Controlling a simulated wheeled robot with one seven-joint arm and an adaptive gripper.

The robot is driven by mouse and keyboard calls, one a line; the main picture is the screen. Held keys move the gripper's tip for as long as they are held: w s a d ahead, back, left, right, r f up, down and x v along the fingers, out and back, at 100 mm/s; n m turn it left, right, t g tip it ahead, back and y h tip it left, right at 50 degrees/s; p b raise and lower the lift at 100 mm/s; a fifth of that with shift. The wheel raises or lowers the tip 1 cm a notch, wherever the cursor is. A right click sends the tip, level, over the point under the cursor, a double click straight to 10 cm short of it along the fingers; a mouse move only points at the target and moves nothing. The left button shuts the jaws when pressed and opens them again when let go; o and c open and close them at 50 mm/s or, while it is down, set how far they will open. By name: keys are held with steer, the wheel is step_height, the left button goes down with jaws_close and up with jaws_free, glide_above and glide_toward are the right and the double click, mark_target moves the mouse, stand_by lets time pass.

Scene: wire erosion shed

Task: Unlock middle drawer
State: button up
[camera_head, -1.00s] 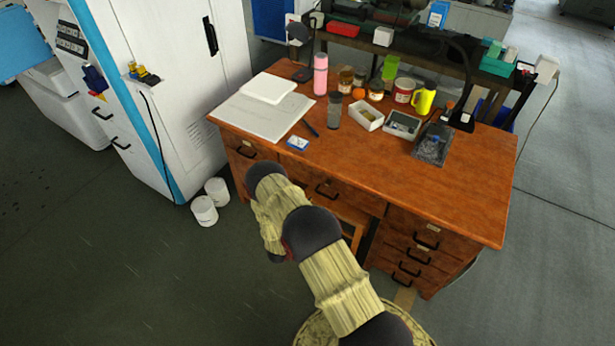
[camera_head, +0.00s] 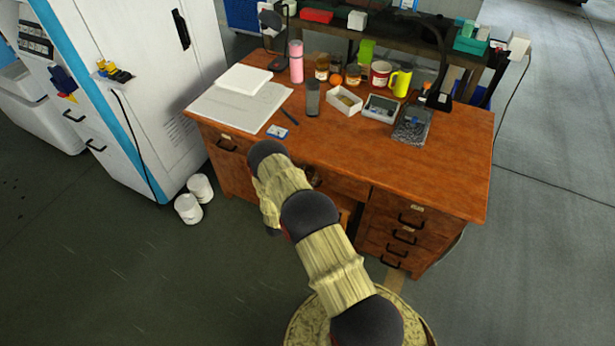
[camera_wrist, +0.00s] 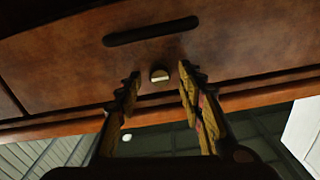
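The wooden desk (camera_head: 440,178) has a middle drawer (camera_head: 343,184) under its top, mostly hidden behind my arm in the head view. In the wrist view a reddish-brown drawer front (camera_wrist: 70,65) fills the upper part. It carries a dark bar handle (camera_wrist: 150,31) and a small round pale metal lock (camera_wrist: 159,75). My gripper (camera_wrist: 158,80) is open, with one finger on each side of the lock. The fingers look close to the drawer front; I cannot tell whether they touch it. My gripper is hidden behind my arm in the head view.
A side stack of drawers (camera_head: 402,236) is at the desk's right, and a left drawer (camera_head: 228,144) is at its other end. A white cabinet (camera_head: 160,120) and two white containers (camera_head: 188,208) stand left. Bottles, cups and trays crowd the desk's back. Floor at right is clear.

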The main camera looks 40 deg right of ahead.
steer(key=c, duration=0.3)
jaws_close()
stand_by(0.3)
